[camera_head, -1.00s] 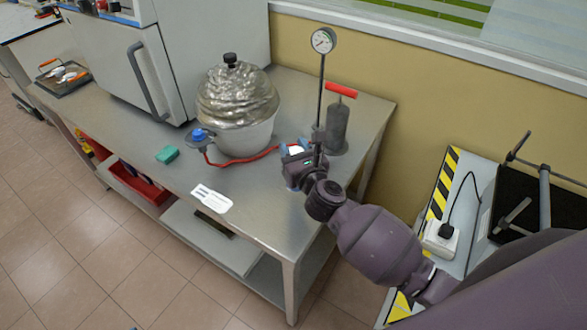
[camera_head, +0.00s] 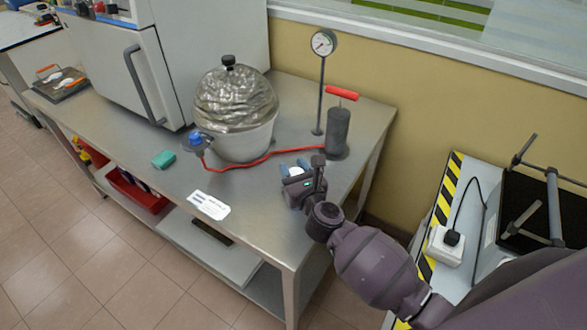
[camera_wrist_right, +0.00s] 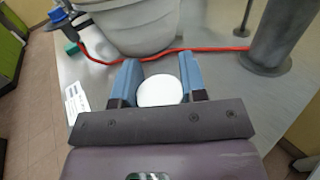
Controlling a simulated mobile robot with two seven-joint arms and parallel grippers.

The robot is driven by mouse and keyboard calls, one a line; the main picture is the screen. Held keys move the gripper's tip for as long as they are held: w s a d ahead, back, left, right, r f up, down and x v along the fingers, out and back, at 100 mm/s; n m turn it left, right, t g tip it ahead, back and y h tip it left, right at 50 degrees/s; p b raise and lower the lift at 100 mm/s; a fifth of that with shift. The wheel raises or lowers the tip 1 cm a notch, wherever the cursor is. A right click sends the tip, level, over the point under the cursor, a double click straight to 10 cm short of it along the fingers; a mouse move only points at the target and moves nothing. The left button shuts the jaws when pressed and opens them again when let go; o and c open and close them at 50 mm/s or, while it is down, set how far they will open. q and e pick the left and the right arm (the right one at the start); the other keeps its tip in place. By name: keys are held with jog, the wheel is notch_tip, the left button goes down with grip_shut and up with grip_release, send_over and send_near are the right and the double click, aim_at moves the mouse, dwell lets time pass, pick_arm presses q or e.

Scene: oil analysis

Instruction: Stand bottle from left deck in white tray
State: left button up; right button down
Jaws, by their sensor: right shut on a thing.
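My right gripper (camera_head: 295,167) is over the right part of the steel table (camera_head: 262,205), near its front edge. In the right wrist view its two blue fingers (camera_wrist_right: 160,88) are shut on a white round-topped thing (camera_wrist_right: 160,91), seen from above. It could be the bottle, but its lower part is hidden, and I cannot tell whether it touches the table. No white tray can be clearly made out. My left gripper is not in view.
A pot with a foil-like dome (camera_head: 236,95) stands behind, with a red hose (camera_head: 265,158). A gauge on a stand (camera_head: 322,43) and a grey pump with a red handle (camera_head: 338,128) are behind the gripper. A white label (camera_head: 209,204) and green block (camera_head: 163,159) lie left.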

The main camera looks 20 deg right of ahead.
jog(key=c, duration=0.7)
grip_release()
jog(key=shift+r, duration=0.15)
jog(key=s, duration=1.2)
jog(key=shift+d, duration=0.35)
